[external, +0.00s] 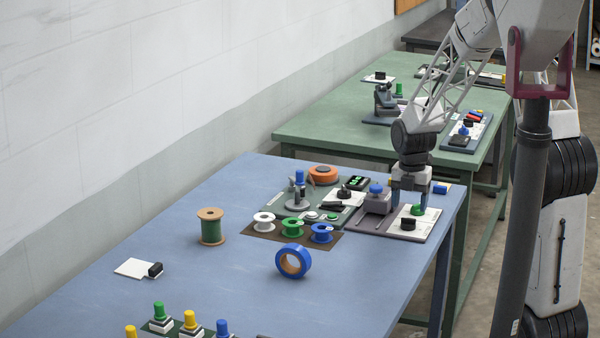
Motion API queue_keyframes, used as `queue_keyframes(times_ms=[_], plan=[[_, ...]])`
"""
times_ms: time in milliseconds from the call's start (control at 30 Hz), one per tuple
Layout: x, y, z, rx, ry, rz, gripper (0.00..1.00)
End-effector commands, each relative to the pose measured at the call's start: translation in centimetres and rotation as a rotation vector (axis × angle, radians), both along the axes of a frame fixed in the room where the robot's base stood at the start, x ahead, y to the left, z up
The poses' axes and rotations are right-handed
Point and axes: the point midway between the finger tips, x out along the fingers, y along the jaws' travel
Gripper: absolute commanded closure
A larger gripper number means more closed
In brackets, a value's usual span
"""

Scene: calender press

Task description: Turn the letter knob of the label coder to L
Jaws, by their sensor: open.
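My gripper (409,197) points down, open, at the right end of the blue table, over a grey-based unit (362,228). This unit carries a white plate with a black knob (408,223) and a green knob or button (418,210). The gripper appears just behind or above these parts; I cannot tell if it touches anything. Another black knob (343,193) sits on a white plate beside a small black box with green marks (356,183). The letters are too small to read, and I cannot tell which knob is the label coder's letter knob.
A grey block with a blue knob (376,188) stands close left of my gripper. White, green and blue spools (292,227) sit on a brown mat. A blue tape roll (293,261) and green spool (210,226) stand farther left.

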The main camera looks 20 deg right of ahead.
Motion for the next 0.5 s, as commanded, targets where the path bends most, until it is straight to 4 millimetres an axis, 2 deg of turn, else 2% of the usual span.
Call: queue_keyframes(times_ms=[300, 500], plan=[[0.0, 0.0, -3.6, 0.0, 0.001, 0.0, 0.31], [0.0, 0.0, -4.8, 0.0, 0.0, 0.0, 0.31]])
